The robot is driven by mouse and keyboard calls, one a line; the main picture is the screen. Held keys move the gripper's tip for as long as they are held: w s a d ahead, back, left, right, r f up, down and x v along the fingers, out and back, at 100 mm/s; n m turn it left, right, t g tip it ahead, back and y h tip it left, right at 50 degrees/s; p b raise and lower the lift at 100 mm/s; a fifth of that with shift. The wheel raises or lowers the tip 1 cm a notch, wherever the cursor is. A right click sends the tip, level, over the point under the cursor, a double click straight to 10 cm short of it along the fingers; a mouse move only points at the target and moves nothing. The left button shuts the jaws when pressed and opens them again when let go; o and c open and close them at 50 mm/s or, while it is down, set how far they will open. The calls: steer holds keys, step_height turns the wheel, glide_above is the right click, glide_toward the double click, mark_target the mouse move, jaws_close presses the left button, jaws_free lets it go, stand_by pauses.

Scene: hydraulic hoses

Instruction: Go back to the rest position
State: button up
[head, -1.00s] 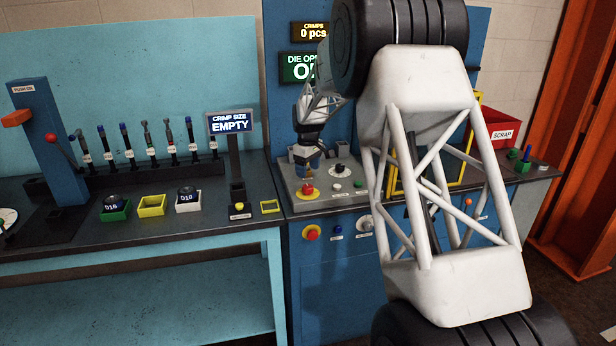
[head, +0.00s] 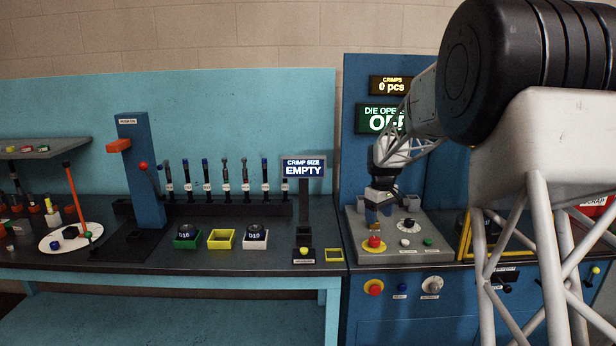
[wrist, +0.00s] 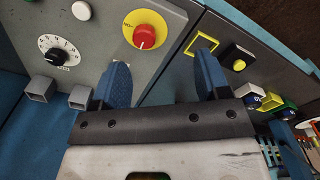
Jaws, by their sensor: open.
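My gripper (head: 378,212) hangs over the grey control panel of the blue crimp machine, just above the red button (head: 375,241) on its yellow plate. In the wrist view my gripper's two blue fingers (wrist: 162,70) stand wide apart with nothing between them. The red button (wrist: 144,37) shows beyond the fingertips, between them. In the head view the fingertips are small and I cannot tell how high above the button they are.
The crimp size screen (head: 303,170) reads EMPTY. Green (head: 187,243), yellow (head: 221,239) and white (head: 255,243) trays sit on the bench left of the panel. Several hose fittings stand in a rack behind. A blue post (head: 141,175) rises further left. A red scrap bin (head: 597,206) is at right.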

steer(key=s+a+r+m, duration=0.1)
steer(key=s+r, duration=0.3)
steer(key=s, duration=0.6)
steer(key=s+a+r+m+t, duration=0.1)
steer(key=s+r, duration=0.2)
steer(key=s, duration=0.6)
steer(key=s+a+r+m, duration=0.2)
steer(key=s+r, duration=0.2)
steer(key=s, duration=0.6)
steer(key=s+f+m, duration=0.1)
steer(key=s+f, duration=0.1)
steer(key=s, duration=1.1)
steer(key=s+a+f+m+t, duration=0.1)
steer(key=s+f+m, duration=0.1)
steer(key=s, duration=1.1)
steer(key=shift+s+f, duration=0.3)
steer(key=shift+f, duration=0.25)
